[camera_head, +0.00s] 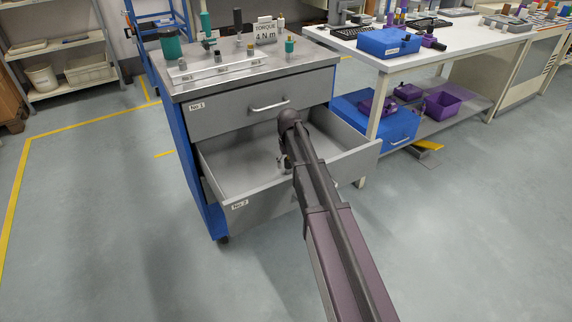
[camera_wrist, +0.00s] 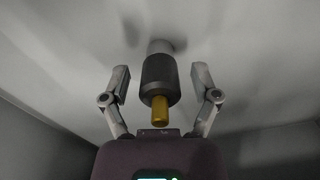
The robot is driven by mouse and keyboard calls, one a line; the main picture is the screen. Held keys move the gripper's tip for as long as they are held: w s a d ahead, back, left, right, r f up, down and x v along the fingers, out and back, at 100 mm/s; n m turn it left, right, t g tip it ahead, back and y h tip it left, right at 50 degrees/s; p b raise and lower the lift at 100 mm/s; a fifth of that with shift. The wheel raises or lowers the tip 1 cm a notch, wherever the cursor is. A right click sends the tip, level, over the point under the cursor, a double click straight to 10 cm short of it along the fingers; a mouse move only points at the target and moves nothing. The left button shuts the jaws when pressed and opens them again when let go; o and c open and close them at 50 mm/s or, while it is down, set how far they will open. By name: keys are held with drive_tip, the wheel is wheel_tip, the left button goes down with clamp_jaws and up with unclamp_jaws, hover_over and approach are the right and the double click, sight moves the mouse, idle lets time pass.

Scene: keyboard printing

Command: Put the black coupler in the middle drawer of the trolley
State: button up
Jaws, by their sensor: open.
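The black coupler (camera_wrist: 159,80) shows in the wrist view, with a brass pin on its near end and a grey end against the pale drawer floor. It sits between the fingers of my gripper (camera_wrist: 160,72), which are spread with a gap on each side. In the head view my gripper (camera_head: 286,162) is down inside the pulled-out middle drawer (camera_head: 236,176) of the trolley (camera_head: 183,142). The coupler cannot be made out in the head view, where my arm covers part of the drawer. The drawer looks otherwise empty.
The closed top drawer (camera_head: 235,110) is just above. The trolley top holds a teal cup (camera_head: 171,44), a white rack (camera_head: 218,71), a torque sign (camera_head: 265,31) and several small tools. The floor in front is clear.

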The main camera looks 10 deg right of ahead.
sight(288, 159)
drive_tip(key=shift+r, duration=0.1)
wheel_tip(288, 159, up, 12)
drive_tip(key=p, duration=1.2)
idle(0.7)
drive_tip(key=s+a, duration=0.2)
drive_tip(key=s, duration=2.3)
drive_tip(key=shift+s+m, duration=0.25)
drive_tip(key=shift+m, duration=0.15)
drive_tip(key=shift+c, duration=0.2)
